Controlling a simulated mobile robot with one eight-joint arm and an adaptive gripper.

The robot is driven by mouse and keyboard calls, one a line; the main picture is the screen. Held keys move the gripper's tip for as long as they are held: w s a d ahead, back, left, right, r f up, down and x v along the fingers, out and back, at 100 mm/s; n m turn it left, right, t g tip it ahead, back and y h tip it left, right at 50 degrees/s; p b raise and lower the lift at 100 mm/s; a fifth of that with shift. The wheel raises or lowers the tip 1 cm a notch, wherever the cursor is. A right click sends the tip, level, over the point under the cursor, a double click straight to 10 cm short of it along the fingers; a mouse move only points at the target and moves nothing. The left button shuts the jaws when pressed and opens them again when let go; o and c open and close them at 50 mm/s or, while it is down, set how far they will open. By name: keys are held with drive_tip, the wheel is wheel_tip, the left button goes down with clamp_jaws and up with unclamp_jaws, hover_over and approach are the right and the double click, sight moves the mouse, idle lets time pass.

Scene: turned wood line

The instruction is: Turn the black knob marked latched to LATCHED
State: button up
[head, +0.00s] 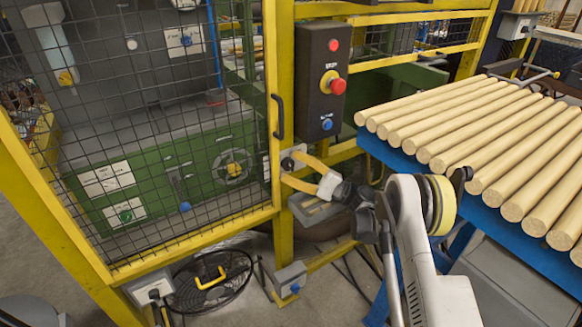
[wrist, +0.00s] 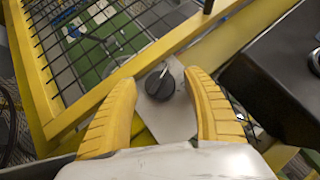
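The black knob (wrist: 160,83) sits on a light metal plate (wrist: 172,125) in the wrist view. A pale line shows on its face, but I cannot read any marking. In the head view the knob (head: 287,164) is small, on the yellow post beside the mesh door. My gripper (wrist: 161,80) has two yellow fingers spread apart, one on each side of the knob in the picture, with visible gaps. In the head view my gripper (head: 289,168) points at the plate from the right. I cannot tell how far its tips are from the knob.
A black control box (head: 320,75) with a red mushroom button (head: 337,86) hangs above my gripper. The mesh door (head: 150,120) with its black handle (head: 278,117) is left. Wooden rods (head: 480,130) lie on a blue rack at right.

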drive_tip(key=v, duration=1.2)
drive_tip(key=x, duration=1.1)
drive_tip(key=shift+a+r, duration=0.1)
drive_tip(key=shift+a, duration=0.2)
drive_tip(key=c, duration=1.2)
